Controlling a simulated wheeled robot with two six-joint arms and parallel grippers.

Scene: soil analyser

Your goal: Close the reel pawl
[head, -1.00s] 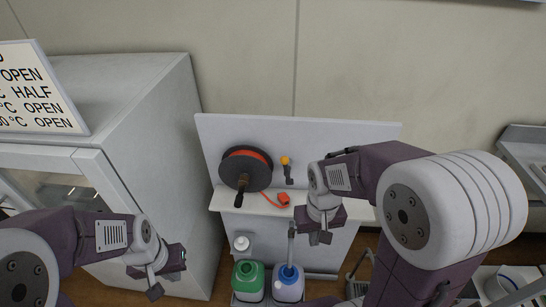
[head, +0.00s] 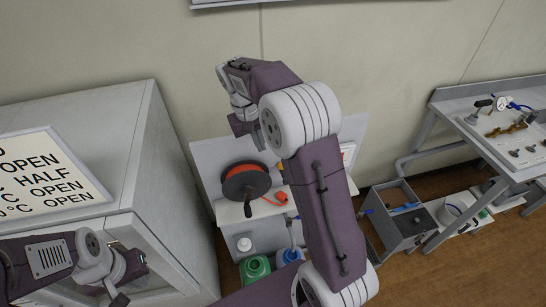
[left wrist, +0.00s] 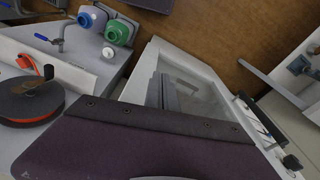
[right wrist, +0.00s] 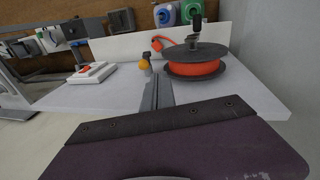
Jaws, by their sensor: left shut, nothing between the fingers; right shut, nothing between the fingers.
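The reel (head: 245,183) has dark flanges, orange winding and a crank handle, and stands on the pale stand; it also shows in the right wrist view (right wrist: 195,68) and left wrist view (left wrist: 30,100). The yellow-knobbed pawl (right wrist: 145,65) sits beside the reel; in the head view only a bit of yellow (head: 280,166) shows past my arm. My right gripper (right wrist: 157,88) is shut and empty, its tips pointing toward the pawl; whether they touch it I cannot tell. My left gripper (head: 119,300) is shut and empty, low by the white cabinet, away from the reel.
A white cabinet (head: 70,115) with a printed sign stands left. Green (head: 255,267) and blue (head: 288,256) jugs stand below the reel. A white box with a red switch (right wrist: 92,73) and an orange plug (right wrist: 157,44) lie on the stand. A bench (head: 500,140) stands right.

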